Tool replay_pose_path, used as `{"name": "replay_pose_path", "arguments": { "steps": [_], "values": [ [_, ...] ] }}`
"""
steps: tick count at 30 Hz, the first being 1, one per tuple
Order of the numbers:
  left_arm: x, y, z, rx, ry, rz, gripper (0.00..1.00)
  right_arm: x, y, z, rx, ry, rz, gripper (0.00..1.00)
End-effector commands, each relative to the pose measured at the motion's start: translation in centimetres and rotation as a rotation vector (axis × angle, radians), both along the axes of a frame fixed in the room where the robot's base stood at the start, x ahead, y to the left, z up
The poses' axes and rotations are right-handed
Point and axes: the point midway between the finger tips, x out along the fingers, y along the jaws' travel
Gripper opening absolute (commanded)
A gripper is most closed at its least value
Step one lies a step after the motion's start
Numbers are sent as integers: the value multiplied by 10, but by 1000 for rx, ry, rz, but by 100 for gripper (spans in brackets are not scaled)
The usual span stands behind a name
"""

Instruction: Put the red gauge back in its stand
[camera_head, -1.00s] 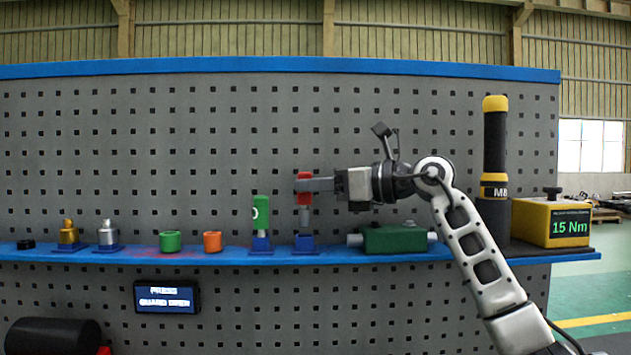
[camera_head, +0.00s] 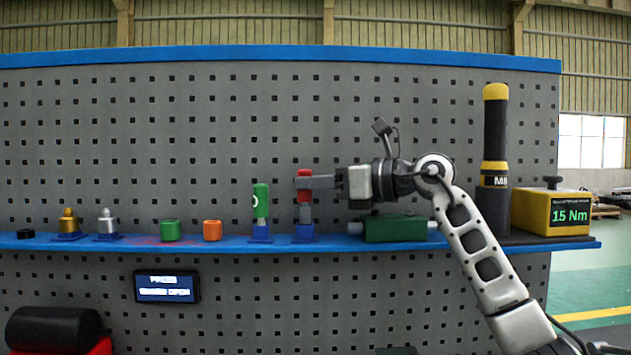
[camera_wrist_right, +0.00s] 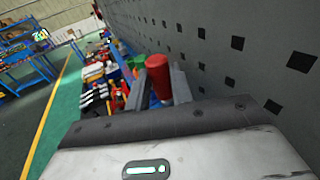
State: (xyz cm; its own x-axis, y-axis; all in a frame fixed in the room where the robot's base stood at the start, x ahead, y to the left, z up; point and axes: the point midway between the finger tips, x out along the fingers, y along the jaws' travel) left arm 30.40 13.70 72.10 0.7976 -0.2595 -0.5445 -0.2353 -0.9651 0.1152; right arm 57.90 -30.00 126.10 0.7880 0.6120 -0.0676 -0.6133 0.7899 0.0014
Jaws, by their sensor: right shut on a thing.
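The red gauge (camera_head: 305,197) is upright, with a grey lower part (camera_head: 305,214) below its red body. My right gripper (camera_head: 308,183) comes in from the right and is shut on the red body, partly covering it. The gauge is lined up above its blue stand (camera_head: 304,233) on the shelf. The grey part reaches down to the stand's top; how far it goes in cannot be told. In the right wrist view, the red gauge (camera_wrist_right: 158,72) shows between the grey fingers, with its lower end hidden. My left gripper is not in view.
A green gauge (camera_head: 261,200) stands in a blue stand just left. Further left on the blue shelf (camera_head: 340,240) are orange (camera_head: 212,230) and green (camera_head: 170,230) rings. A dark green block (camera_head: 395,228) sits close on the right, under my wrist. A perforated grey panel (camera_head: 220,110) rises behind.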

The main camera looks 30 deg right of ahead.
Motion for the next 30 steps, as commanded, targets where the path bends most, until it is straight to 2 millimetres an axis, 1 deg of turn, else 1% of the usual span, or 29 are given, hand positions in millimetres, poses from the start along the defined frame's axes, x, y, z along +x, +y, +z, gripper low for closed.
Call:
{"name": "replay_pose_path", "arguments": {
  "steps": [4, 17, 18, 19, 20, 30],
  "values": [
    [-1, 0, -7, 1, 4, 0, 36, 0, 0, -8, -1, -1, 0, 0],
    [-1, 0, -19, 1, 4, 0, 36, 0, 0, -25, -1, -1, 0, 0],
    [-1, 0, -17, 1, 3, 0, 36, 0, 0, -22, 0, -1, 0, 34],
    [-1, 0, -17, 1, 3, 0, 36, 0, 0, -22, 0, -1, 0, 42],
    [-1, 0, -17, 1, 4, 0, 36, 0, 0, -22, 0, -1, 0, 48],
    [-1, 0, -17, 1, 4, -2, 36, 0, 0, -23, -1, 2, 0, 48]
  ]
}}
